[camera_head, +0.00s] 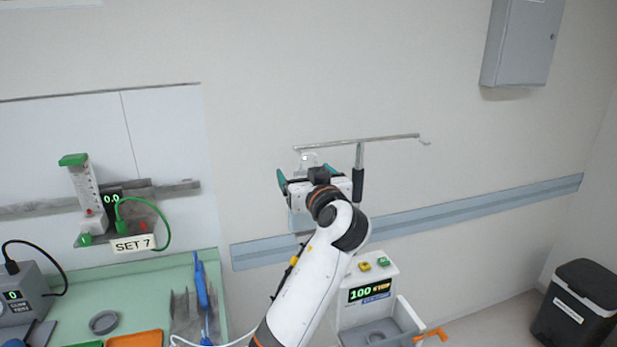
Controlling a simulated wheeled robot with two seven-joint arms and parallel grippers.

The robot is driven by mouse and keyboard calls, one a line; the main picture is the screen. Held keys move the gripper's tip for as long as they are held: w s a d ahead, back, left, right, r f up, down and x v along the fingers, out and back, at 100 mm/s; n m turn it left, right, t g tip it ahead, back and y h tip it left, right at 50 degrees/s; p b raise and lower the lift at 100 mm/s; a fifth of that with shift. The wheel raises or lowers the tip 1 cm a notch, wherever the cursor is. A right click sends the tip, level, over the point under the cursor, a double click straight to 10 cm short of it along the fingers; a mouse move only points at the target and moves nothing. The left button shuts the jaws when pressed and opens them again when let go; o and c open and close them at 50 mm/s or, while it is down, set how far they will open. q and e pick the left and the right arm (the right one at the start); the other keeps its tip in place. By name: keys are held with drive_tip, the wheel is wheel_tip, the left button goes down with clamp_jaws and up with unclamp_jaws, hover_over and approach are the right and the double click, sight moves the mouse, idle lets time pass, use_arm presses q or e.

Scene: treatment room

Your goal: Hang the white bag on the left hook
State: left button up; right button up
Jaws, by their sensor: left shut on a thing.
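A thin metal crossbar (360,142) on a dark-gripped pole (358,185) stands before the wall. The left hook (298,149) is at its left end and the right hook (426,142) at its right end. My left gripper (308,176) is just below the left end of the bar, shut on the white bag. A pale top tab of the bag (309,158) shows above the gripper, close to the left hook. The gripper hides most of the bag; I cannot tell whether the tab touches the hook. My right gripper is not in view.
A pump with a "100" display (370,291) stands below, right of my forearm. A green counter (140,290) with trays and a blue tool is at left. A grey wall box (522,42) and black bin (577,305) are at right. The wall above the bar is clear.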

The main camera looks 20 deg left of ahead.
use_arm(q)
drive_tip(key=shift+w+a+f+b, duration=0.25)
drive_tip(key=shift+w+a, duration=0.15)
drive_tip(key=shift+w, duration=0.25)
drive_tip(key=shift+w+a+f+b, duration=0.25)
drive_tip(key=shift+w+a, duration=0.2)
drive_tip(key=shift+w, duration=0.15)
drive_tip(key=shift+w+a+f+b, duration=0.15)
drive_tip(key=shift+w+a+b, duration=0.2)
drive_tip(key=shift+w, duration=0.3)
drive_tip(key=o, duration=1.7)
drive_tip(key=shift+f, duration=0.1)
drive_tip(key=shift+s, duration=0.15)
